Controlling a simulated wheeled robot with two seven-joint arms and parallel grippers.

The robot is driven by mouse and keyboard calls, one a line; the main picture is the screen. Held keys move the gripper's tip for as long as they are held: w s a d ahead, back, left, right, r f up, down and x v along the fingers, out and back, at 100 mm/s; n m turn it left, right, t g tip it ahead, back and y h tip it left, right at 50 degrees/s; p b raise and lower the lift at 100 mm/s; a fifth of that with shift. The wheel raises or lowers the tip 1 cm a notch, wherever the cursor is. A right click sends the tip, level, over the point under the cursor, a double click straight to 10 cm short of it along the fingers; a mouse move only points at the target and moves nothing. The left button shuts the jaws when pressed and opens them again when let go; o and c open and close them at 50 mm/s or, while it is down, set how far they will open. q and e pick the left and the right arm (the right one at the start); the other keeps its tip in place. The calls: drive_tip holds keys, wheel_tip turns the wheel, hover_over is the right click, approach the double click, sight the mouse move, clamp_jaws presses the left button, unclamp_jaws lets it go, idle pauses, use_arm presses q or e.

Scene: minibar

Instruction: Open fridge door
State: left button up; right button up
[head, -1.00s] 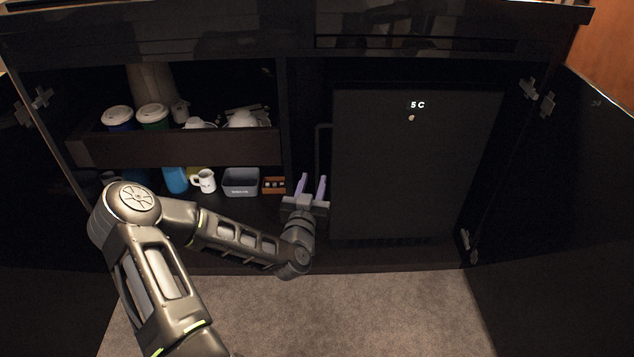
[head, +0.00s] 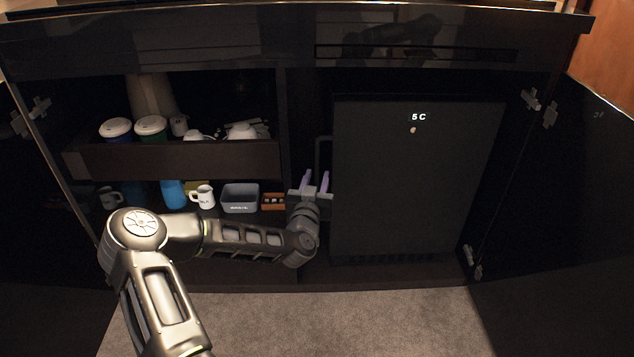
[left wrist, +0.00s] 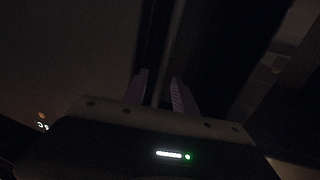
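The black fridge door (head: 415,185) is shut, with a lit "5 C" display near its top. A dark handle (head: 318,152) stands at the door's left edge. My left gripper (head: 315,180) points up at the lower part of this handle; its two purple fingers are apart. In the left wrist view, the fingers (left wrist: 158,92) are spread with a thin dark bar, the handle (left wrist: 168,60), running between them. I cannot see contact on the bar. My right gripper does not show.
Left of the fridge, an open cabinet holds a drawer (head: 180,160) with lidded cups, and below it a white mug (head: 204,196), a grey bin (head: 240,198) and a small brown box (head: 273,201). Cabinet doors stand open at both sides. Carpet (head: 400,315) lies clear in front.

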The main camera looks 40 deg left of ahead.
use_arm(q)
drive_tip(key=shift+w+a, duration=0.1)
drive_tip(key=shift+w, duration=0.15)
clamp_jaws()
idle(1.4)
